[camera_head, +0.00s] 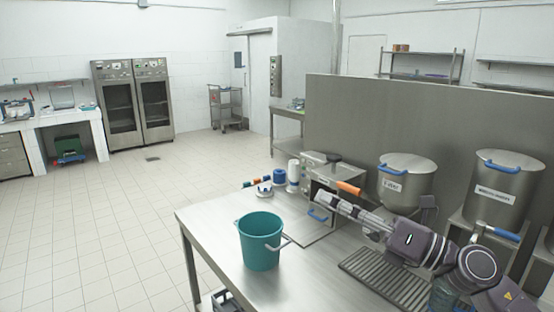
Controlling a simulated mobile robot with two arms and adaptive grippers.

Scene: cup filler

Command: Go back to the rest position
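My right arm comes in from the lower right. Its gripper (332,204) points left over the steel table (205,222), in front of a boxy steel machine (322,172). The fingers look like one narrow grey shape, and I cannot make out a gap or any held object. My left gripper is not in view.
A teal bucket (259,243) with a light handle stands on the table, left of my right gripper. Two steel pots, one at centre right (404,180) and one further right (500,186), stand behind my arm. A drip grate (388,281) lies below it. The floor at left is clear.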

